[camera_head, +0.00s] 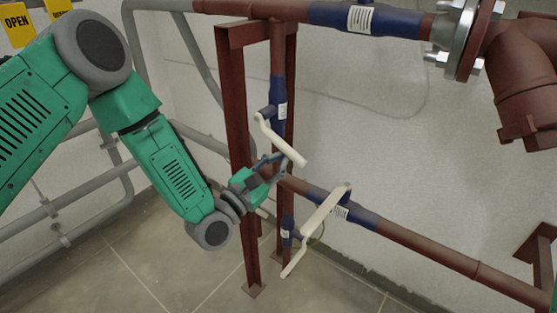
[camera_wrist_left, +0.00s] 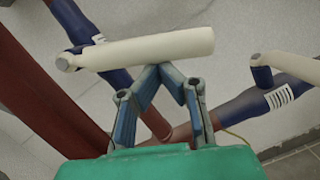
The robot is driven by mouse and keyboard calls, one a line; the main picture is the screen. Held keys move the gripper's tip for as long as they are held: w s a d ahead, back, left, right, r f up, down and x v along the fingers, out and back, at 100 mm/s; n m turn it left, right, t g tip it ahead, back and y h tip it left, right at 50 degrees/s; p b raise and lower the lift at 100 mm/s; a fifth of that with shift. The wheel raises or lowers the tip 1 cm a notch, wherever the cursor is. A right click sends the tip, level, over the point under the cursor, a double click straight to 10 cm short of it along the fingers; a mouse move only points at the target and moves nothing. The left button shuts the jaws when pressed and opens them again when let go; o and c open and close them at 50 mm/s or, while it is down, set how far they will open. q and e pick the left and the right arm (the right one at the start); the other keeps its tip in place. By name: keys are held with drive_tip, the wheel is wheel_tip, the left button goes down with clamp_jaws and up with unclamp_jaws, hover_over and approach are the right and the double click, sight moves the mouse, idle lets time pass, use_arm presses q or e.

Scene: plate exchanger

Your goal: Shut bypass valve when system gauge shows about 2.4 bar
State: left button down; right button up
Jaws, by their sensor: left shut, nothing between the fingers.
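A white lever handle (camera_head: 283,142) is on the blue valve of the vertical pipe and slants down to the right. The same handle appears large in the left wrist view (camera_wrist_left: 150,49). My left gripper (camera_head: 281,160) is shut and empty beside this lever. In the left wrist view the closed fingertips (camera_wrist_left: 165,68) are at the lever's lower edge; I cannot tell whether they touch. A second white lever (camera_head: 326,209) is on the blue valve of the low horizontal pipe. A third white lever (camera_head: 294,262) is below it. No gauge is visible, and no label names the bypass valve.
A dark red steel post (camera_head: 236,130) stands just behind my left gripper. A brown and blue pipe (camera_head: 370,20) crosses the top to a bolted flange (camera_head: 466,35). Grey railings (camera_head: 70,205) stand at left. A yellow OPEN sign (camera_head: 15,22) is top left.

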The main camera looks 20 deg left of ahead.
sight(287, 148)
use_arm(q)
drive_tip(key=r+n, duration=0.1)
drive_tip(key=n, duration=0.1)
drive_tip(key=d+r+n+y, duration=0.1)
drive_tip(key=shift+s+r+n+t+p, duration=0.15)
drive_tip(key=shift+r+n+t+p, duration=0.15)
drive_tip(key=shift+n+t+p, duration=0.1)
drive_tip(key=shift+s+d+r, duration=0.1)
drive_tip(key=shift+d+r, duration=0.2)
drive_tip(key=shift+r, duration=0.45)
